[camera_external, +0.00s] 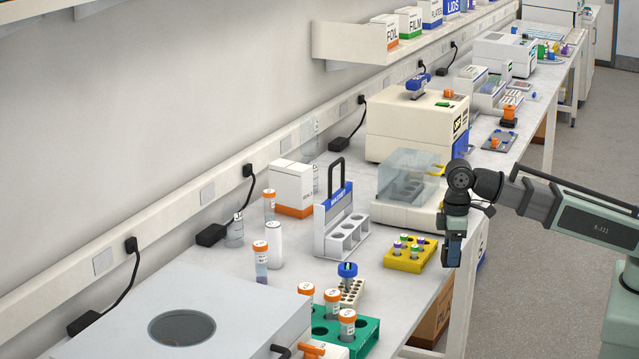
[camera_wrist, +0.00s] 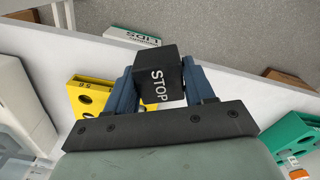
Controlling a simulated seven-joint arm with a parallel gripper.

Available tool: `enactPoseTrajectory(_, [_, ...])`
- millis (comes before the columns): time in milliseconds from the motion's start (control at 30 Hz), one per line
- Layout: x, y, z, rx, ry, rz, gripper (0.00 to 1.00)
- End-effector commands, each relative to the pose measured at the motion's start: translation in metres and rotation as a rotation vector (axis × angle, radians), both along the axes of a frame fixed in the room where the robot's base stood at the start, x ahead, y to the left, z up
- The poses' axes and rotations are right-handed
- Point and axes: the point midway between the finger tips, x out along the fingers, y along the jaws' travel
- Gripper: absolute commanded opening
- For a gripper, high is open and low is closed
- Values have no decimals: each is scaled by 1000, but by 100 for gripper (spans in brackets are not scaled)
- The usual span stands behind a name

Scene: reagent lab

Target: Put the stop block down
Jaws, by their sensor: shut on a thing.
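The stop block (camera_wrist: 156,78) is a black block with white "STOP" lettering. In the wrist view it sits between the two blue fingers of my gripper (camera_wrist: 160,85), which is shut on it. In the external view my gripper (camera_external: 453,250) points down near the bench's front edge, right of the yellow tube rack. The block cannot be made out there. In the wrist view the white bench top (camera_wrist: 235,85) lies below the block, with its edge and the grey floor beyond. The gap between block and bench cannot be judged.
A yellow rack (camera_external: 411,262) with several capped tubes stands left of my gripper. A green rack (camera_external: 365,337) with orange-capped tubes is nearer the camera. A white device with a clear lid (camera_external: 410,177) stands behind.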

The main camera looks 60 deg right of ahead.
Motion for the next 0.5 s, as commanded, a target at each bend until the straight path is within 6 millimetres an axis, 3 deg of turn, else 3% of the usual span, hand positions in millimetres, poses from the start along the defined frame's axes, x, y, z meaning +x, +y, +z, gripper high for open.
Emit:
enactPoseTrajectory(100, [6, -35, 2, 2, -5, -64, 13])
enactPoseTrajectory(500, [16, -140, 8, 4, -16, -260, 13])
